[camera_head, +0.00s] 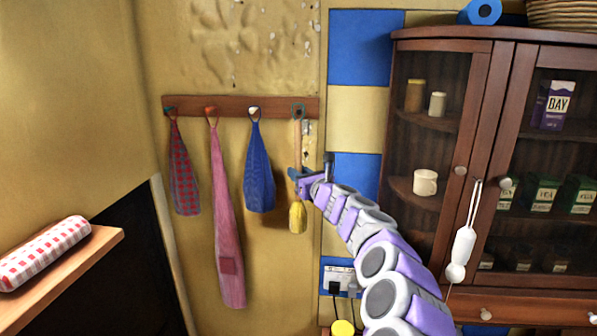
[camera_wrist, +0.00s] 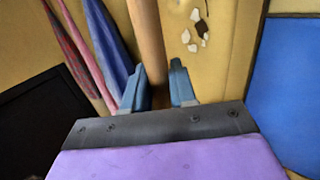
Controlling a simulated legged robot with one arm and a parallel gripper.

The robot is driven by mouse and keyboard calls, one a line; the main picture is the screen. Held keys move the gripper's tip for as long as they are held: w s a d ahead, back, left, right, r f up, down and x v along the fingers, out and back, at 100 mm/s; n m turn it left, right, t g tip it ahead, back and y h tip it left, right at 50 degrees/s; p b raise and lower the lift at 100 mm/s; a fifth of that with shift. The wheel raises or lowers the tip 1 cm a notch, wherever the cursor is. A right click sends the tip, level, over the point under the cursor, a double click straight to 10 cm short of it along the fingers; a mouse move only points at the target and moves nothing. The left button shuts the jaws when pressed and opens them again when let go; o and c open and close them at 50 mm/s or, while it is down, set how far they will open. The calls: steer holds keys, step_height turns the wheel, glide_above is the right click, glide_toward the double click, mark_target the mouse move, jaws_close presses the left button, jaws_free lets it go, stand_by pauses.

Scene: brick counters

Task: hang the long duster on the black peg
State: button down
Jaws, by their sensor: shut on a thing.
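The long duster (camera_head: 298,217) hangs upright, with a yellow head at the bottom and a pale wooden handle. A teal loop at its top lies in front of the right end of the wooden peg rail (camera_head: 232,105). My gripper (camera_head: 300,180) is shut on the handle, below the rail and above the yellow head. In the wrist view, the handle (camera_wrist: 148,40) stands between the two blue-grey fingers of my gripper (camera_wrist: 157,88).
A checked cloth (camera_head: 184,175), a pink cloth (camera_head: 227,225) and a blue cloth (camera_head: 259,175) hang on the other pegs. A wooden cabinet (camera_head: 480,90) stands at the right, with a white object (camera_head: 463,245) hanging by a cord from its knob. A shelf (camera_head: 75,265) juts out at left.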

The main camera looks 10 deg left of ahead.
steer(key=shift+w+r+p, duration=0.1)
steer(key=shift+w+p, duration=0.55)
steer(key=shift+w, duration=0.05)
steer(key=shift+w+f, duration=0.6)
steer(key=shift+f, duration=0.1)
steer(key=c, duration=0.8)
jaws_free()
steer(key=shift+c, duration=0.2)
steer(key=shift+s+d, duration=0.1)
steer(key=shift+d, duration=0.05)
